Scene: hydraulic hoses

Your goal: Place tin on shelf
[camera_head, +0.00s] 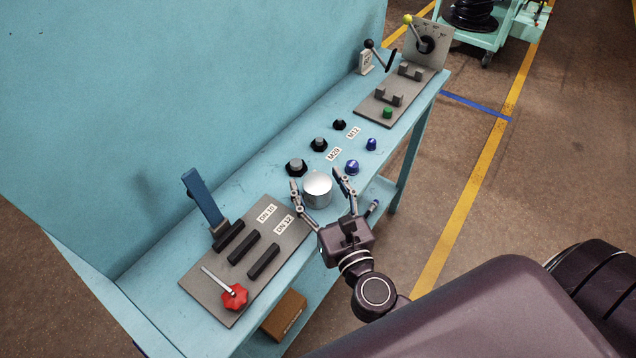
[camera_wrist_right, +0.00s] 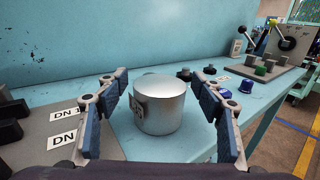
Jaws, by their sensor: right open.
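A silver cylindrical tin (camera_head: 317,189) stands upright on the blue bench top, near its front edge. My right gripper (camera_head: 322,184) is open, with one finger on each side of the tin. In the right wrist view the tin (camera_wrist_right: 160,105) sits between the two fingers (camera_wrist_right: 163,108), with a visible gap on the right; a small label shows on its left side. The lower shelf (camera_head: 277,342) of the bench shows in part below the top, with a brown box on it. My left gripper is not in view.
Left of the tin is a grey plate (camera_head: 205,279) with black blocks, a blue lever (camera_head: 203,197) and a red knob (camera_head: 235,297). Black and blue fittings (camera_head: 352,167) stand behind and right of the tin. A lever panel (camera_head: 425,45) is at the far end. The brown box (camera_head: 284,315) occupies the lower shelf.

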